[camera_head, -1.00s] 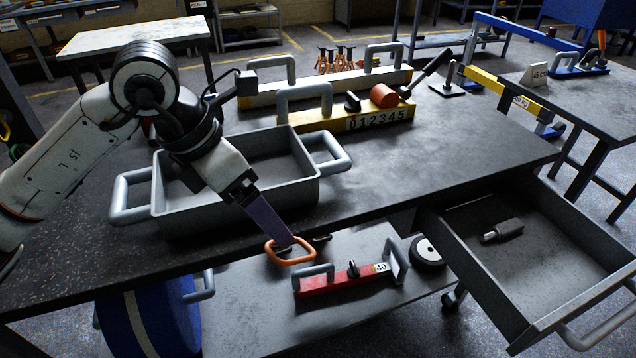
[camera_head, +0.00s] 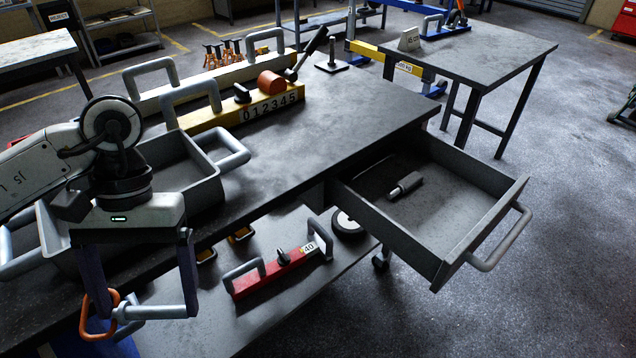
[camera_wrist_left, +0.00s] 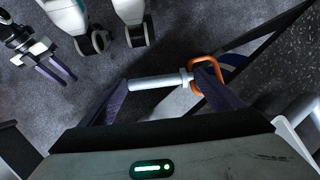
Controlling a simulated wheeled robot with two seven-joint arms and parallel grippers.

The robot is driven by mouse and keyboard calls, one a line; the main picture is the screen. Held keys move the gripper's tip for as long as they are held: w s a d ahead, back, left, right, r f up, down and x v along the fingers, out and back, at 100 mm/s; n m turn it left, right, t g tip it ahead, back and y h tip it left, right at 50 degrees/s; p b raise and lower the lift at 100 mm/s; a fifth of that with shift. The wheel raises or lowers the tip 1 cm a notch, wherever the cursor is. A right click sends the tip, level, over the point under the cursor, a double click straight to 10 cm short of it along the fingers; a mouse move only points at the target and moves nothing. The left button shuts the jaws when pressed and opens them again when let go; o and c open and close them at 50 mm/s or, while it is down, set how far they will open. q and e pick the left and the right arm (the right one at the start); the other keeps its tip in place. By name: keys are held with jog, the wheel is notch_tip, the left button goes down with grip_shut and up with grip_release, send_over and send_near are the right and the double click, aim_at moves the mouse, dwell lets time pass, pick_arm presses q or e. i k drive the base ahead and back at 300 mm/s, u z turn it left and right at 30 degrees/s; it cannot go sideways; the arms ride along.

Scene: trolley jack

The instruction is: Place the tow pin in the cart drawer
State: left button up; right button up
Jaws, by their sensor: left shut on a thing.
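The tow pin has a pale metal shaft (camera_head: 152,312) and an orange ring (camera_head: 88,318). My left gripper (camera_head: 140,308) is shut on it, with the shaft lying level between the two purple fingers, the ring at the left finger. In the left wrist view the shaft (camera_wrist_left: 155,83) spans the fingers and the ring (camera_wrist_left: 193,75) is at the right finger. The cart drawer (camera_head: 484,226) stands pulled open to the right, well away from the pin. In the left wrist view my right gripper (camera_wrist_left: 62,77) is at the left, empty, its fingers apart.
A grey handled tool (camera_head: 405,185) lies in the drawer. A grey tray (camera_head: 210,192) is on the bench behind my left arm. A red lifting bar (camera_head: 275,274) and a wheel (camera_head: 347,222) are on or by the lower shelf. Floor right of the drawer is clear.

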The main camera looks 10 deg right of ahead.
aim_at(439, 220)
jog(key=z, duration=0.55)
jog(key=k, duration=1.3)
jog(key=z, duration=0.9)
jog(key=i, duration=2)
jog(key=u, duration=0.3)
